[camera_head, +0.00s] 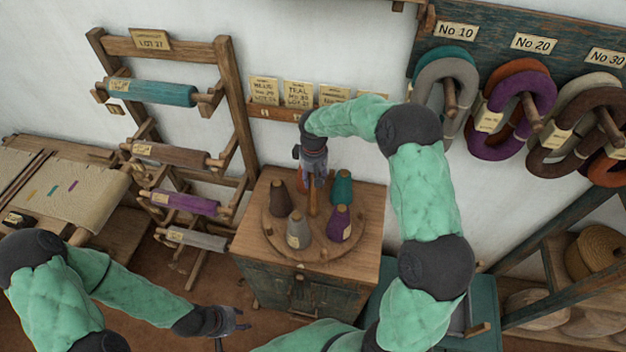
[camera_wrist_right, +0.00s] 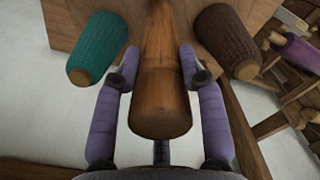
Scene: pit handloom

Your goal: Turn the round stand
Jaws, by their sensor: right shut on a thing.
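The round stand (camera_head: 278,238) is a wooden disc on top of a cabinet, with a wooden post (camera_head: 312,203) rising from its middle. Cones of thread stand around the post: brown (camera_head: 280,200), grey (camera_head: 298,232), purple (camera_head: 340,225), teal (camera_head: 342,188), and an orange one partly hidden behind my right gripper (camera_head: 314,180). That gripper reaches down from above and is shut on the post. In the right wrist view the post (camera_wrist_right: 160,90) lies between the two fingers, with the teal cone (camera_wrist_right: 97,48) and brown cone (camera_wrist_right: 228,42) on either side. My left gripper (camera_head: 240,319) is empty, fingers apart, low in front of the cabinet.
The wooden cabinet (camera_head: 255,245) stands against the white wall. A rack with thread rolls (camera_head: 150,92) is at left, beside a loom (camera_head: 70,180). Yarn hanks (camera_head: 515,108) hang on pegs at upper right. A shelf with baskets (camera_head: 600,250) is at right.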

